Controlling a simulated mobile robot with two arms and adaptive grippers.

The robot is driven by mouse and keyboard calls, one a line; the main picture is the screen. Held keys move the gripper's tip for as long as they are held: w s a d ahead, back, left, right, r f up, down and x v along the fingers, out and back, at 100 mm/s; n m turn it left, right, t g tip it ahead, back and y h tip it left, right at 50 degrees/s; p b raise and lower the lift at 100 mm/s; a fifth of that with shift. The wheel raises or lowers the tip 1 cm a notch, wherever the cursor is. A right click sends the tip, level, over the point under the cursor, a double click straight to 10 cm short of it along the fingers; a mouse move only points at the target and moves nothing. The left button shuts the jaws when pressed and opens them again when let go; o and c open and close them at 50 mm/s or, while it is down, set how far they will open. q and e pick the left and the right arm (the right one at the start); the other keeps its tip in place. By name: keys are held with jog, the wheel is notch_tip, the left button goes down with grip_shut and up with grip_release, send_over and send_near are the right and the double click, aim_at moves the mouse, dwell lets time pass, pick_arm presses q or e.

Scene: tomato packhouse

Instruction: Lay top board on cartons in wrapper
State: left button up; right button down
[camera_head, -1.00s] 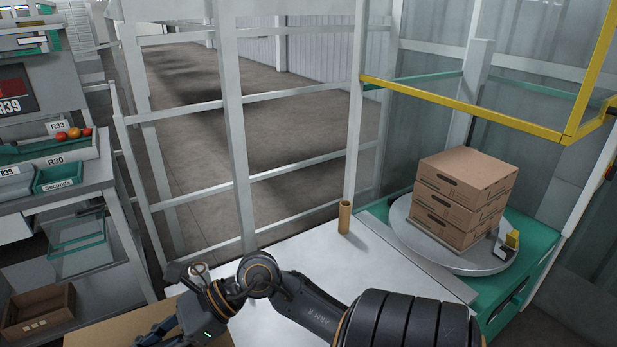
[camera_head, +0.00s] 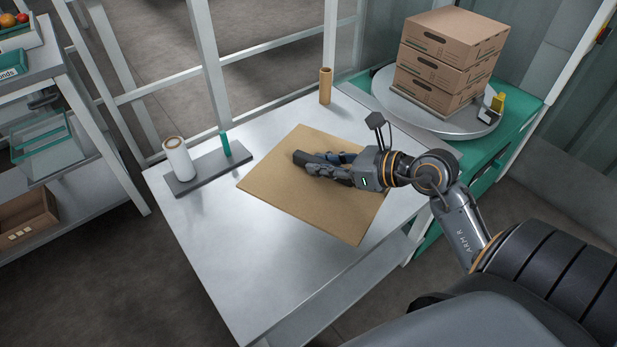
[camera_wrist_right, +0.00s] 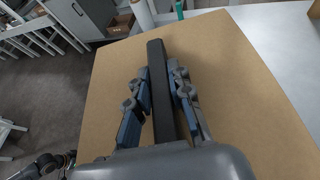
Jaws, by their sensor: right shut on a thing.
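The top board (camera_head: 270,185) is a flat brown square sheet with a dark bar-shaped handle (camera_wrist_right: 156,58) across its middle. My right gripper (camera_head: 322,168) is over the board, shut on this handle. In the right wrist view its blue-padded fingers (camera_wrist_right: 160,105) lie on both sides of the bar, with the board below. I cannot tell whether the board touches the table. The cartons (camera_head: 448,62) stand stacked on the round turntable (camera_head: 410,112) of the wrapper at the back right, apart from the board.
The metal table (camera_head: 225,235) has free room at its front left. A white film roll (camera_head: 178,158) and a green post (camera_head: 225,143) stand on a grey base. A brown tube (camera_head: 325,86) stands near the turntable. A small yellow-topped device (camera_head: 496,104) sits beside the cartons.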

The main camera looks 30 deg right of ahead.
jog(key=d+f+m+t+h+b, duration=0.1)
jog(key=d+f+m+h+b, duration=0.35)
jog(key=d+f, duration=0.35)
jog(key=shift+n, duration=0.25)
jog(key=d+b+x, duration=0.1)
jog(key=x, duration=0.3)
jog(key=d+f+b+x, duration=0.1)
jog(key=x, duration=0.4)
jog(key=d+b+x, duration=0.1)
jog(key=x, duration=0.4)
jog(key=shift+s+f, duration=0.25)
jog(key=shift+f, duration=0.05)
jog(key=shift+w+f, duration=0.35)
jog(key=shift+f, duration=0.1)
notch_tip(320, 180, down, 3)
jog(key=shift+w+r+b, duration=0.1)
jog(key=shift+b, duration=0.6)
pick_arm(q)
jog(key=w+r, duration=0.3)
jog(key=r, duration=0.5)
jog(key=w+r+t, duration=0.1)
jog(key=w+r, duration=0.3)
jog(key=r, duration=0.5)
jog(key=shift+w+d+t, duration=0.15)
jog(key=shift+d+t, duration=0.15)
jog(key=shift+d, duration=0.05)
pick_arm(e)
jog(key=shift+a+f, duration=0.1)
jog(key=shift+f, duration=0.1)
